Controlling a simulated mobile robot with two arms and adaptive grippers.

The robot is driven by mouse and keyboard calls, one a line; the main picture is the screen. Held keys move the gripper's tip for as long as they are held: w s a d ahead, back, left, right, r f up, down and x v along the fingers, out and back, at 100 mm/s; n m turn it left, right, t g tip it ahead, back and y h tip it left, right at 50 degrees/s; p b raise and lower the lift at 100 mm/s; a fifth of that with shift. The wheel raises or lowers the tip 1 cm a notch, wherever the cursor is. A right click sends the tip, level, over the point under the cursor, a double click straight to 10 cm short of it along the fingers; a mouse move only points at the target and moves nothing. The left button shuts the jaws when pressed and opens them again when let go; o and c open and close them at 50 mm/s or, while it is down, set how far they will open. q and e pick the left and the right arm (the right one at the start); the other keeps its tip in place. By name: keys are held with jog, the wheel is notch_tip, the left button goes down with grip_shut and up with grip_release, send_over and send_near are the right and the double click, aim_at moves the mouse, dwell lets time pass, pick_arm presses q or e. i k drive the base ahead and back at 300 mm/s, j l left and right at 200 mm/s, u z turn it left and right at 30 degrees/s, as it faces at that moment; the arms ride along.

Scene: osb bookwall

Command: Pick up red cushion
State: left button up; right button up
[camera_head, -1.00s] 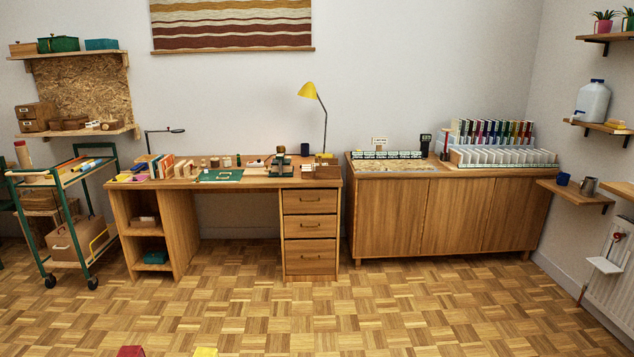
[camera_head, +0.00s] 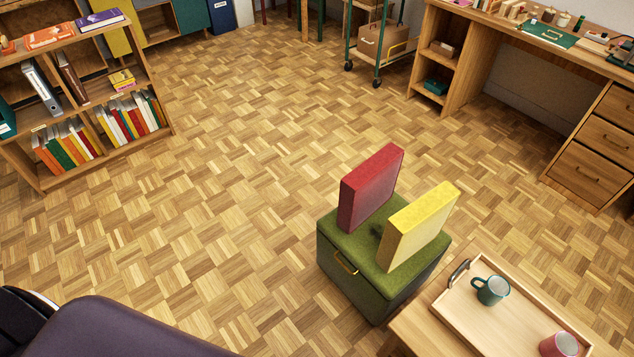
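The red cushion (camera_head: 370,188) stands upright on its edge on top of a green box-like pouf (camera_head: 362,265) in the camera_head view, right of the middle. A yellow cushion (camera_head: 420,228) stands upright beside it, to its right and nearer. A gap separates the two. Neither of my grippers is in view.
A wooden tray (camera_head: 470,312) with a green mug (camera_head: 491,290) and a pink mug (camera_head: 563,345) rests on a low table close to the pouf's right. A bookshelf (camera_head: 150,125) stands at the left and a desk (camera_head: 450,60) at upper right. Open parquet floor (camera_head: 230,180) lies between. A dark purple rounded surface (camera_head: 120,330) fills the lower left.

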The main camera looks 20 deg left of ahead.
aim_at(363, 190)
jog(key=u, duration=0.15)
jog(key=j+z, duration=0.1)
jog(key=z, duration=0.65)
jog(key=i+j+z, duration=0.15)
jog(key=j+z, duration=0.25)
jog(key=j, duration=0.3)
jog(key=i+j+z, duration=0.1)
jog(key=j+z, duration=0.25)
jog(key=j, duration=0.35)
jog(key=j+z, duration=0.4)
jog(key=j, duration=0.3)
